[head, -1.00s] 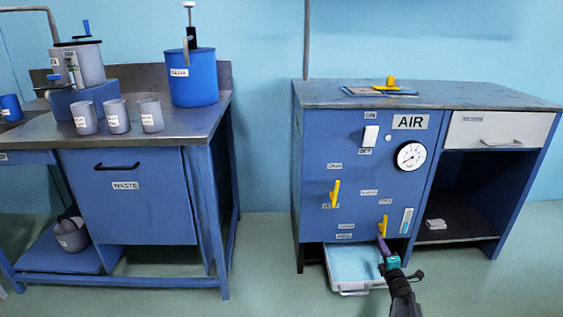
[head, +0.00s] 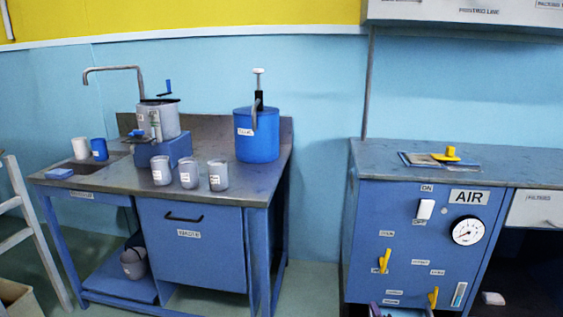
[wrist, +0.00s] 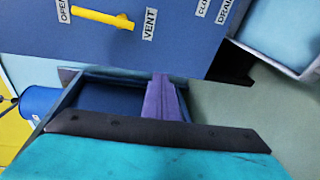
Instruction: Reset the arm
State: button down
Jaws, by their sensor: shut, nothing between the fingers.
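My gripper (wrist: 162,98) shows in the wrist view as purple fingers closed together, with a dark bar and teal body below. Nothing is between the fingers. In the head view only a purple tip of it shows at the bottom edge, in front of the AIR cabinet (head: 365,215); the rest of the arm is out of frame. A yellow handle (wrist: 103,17) lies between the OPEN and VENT labels in the wrist view, apart from the fingers. In the head view the cabinet has a left yellow lever (head: 384,261) and a lower right one (head: 433,297).
A blue bench (head: 190,250) stands at left with grey cups (head: 188,174), a blue pot (head: 257,135) and a sink. The white-rimmed tray (wrist: 275,45) shows at the wrist view's upper right. Floor between bench and cabinet (head: 312,285) is clear.

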jog(key=s+a+f+m+g+h+p, duration=0.1)
jog(key=s+a+f+m+g+p, duration=0.1)
jog(key=s+a+m+g+p, duration=0.35)
jog(key=s+a+f+m+g+p, duration=0.2)
jog(key=s+a+f+g+p, duration=0.1)
jog(key=s+a+p, duration=0.65)
jog(key=s+a+m+g, duration=0.2)
jog(key=s+m+g, duration=0.3)
jog(key=s, duration=1.2)
jog(key=s+a+r+m+g+y, duration=0.1)
jog(key=s+m+g, duration=0.5)
jog(key=s, duration=1.1)
jog(key=shift+a+r+g, duration=0.3)
jog(key=shift+a+g, duration=0.05)
jog(key=shift+g, duration=0.8)
